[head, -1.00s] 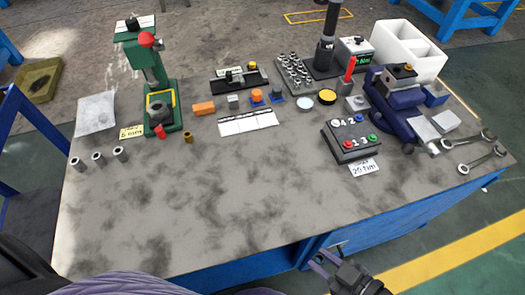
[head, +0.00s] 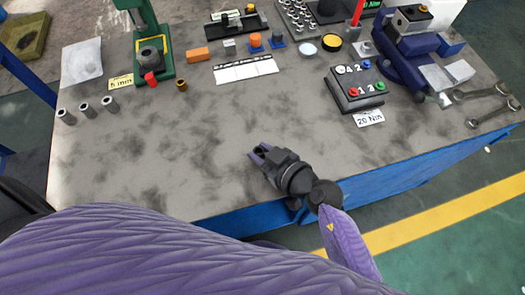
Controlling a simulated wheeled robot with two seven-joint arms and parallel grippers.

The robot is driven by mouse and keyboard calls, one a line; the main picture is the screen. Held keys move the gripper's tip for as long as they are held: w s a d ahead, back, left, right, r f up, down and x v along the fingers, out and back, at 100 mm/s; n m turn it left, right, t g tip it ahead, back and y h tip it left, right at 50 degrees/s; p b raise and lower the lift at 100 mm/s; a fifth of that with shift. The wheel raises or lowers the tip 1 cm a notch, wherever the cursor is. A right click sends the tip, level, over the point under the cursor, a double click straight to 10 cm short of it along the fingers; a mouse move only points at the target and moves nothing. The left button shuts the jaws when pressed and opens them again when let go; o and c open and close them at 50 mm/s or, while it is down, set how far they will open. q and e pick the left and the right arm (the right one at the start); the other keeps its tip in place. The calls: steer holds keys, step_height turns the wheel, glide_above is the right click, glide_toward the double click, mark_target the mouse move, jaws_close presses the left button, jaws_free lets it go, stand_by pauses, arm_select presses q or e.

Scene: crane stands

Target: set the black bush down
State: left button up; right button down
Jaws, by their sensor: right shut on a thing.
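My left gripper is not in view.
Behind stand a green press (head: 152,50), a brass bush (head: 182,85), a white marked strip (head: 246,69) and a button box (head: 356,88). Several grey sleeves (head: 86,109) stand at left. Wrenches (head: 487,100) lie at right. The table's front middle is clear around the gripper.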

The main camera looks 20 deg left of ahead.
steer(key=shift+f, duration=0.1)
steer(key=c, duration=0.5)
jaws_free()
steer(key=shift+c, duration=0.2)
steer(key=shift+o, duration=0.6)
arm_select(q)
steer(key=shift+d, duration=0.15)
arm_select(e)
steer(key=p+v, duration=0.5)
steer(key=v, duration=0.6)
steer(key=shift+r, duration=0.2)
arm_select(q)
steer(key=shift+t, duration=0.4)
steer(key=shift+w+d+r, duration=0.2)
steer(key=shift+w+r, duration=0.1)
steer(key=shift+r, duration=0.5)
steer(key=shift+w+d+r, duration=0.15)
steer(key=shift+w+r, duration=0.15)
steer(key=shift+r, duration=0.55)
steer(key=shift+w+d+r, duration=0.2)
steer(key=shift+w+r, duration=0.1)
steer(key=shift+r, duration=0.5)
arm_select(e)
steer(key=shift+s+d+r, duration=0.1)
steer(key=shift+s+d, duration=0.1)
steer(key=shift+d, duration=0.25)
